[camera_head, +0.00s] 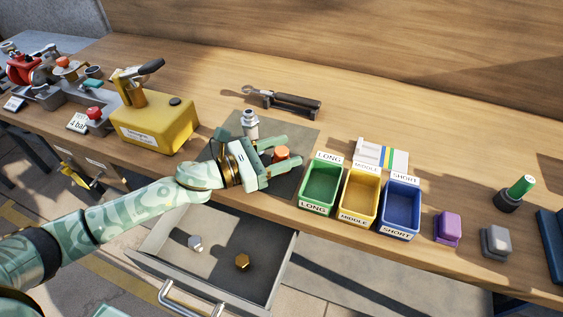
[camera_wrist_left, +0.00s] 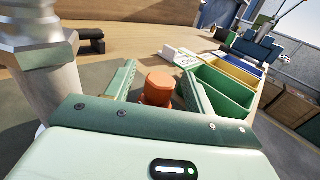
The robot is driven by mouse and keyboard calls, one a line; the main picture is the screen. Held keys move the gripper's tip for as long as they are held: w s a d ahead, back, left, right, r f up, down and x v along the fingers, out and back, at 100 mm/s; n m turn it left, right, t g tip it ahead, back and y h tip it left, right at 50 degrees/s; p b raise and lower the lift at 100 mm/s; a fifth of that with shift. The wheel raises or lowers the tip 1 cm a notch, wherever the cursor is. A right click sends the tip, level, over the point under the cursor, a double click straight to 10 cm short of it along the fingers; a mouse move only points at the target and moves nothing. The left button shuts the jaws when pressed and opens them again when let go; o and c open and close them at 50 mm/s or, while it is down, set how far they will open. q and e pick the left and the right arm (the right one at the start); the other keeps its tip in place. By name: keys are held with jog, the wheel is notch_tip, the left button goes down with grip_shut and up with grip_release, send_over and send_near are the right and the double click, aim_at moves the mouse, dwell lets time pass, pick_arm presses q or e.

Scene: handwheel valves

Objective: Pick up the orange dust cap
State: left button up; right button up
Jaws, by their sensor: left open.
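The orange dust cap (camera_head: 281,153) stands on the dark grey mat (camera_head: 301,138) on the bench. It also shows in the left wrist view (camera_wrist_left: 159,88), where it sits between the two green fingers. My left gripper (camera_head: 284,158) is open, with one finger on each side of the cap. I cannot tell whether either finger touches it. The gripper body hides the cap's lower part in the wrist view. My right gripper is not in view.
A metal fitting (camera_head: 250,122) stands close behind my left gripper. Green (camera_head: 322,186), yellow (camera_head: 360,194) and blue (camera_head: 400,208) bins stand to the right. An open drawer (camera_head: 215,262) with two small parts juts out below. A yellow box (camera_head: 155,125) stands left.

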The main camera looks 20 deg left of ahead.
pick_arm(q)
jog(key=c, duration=1.1)
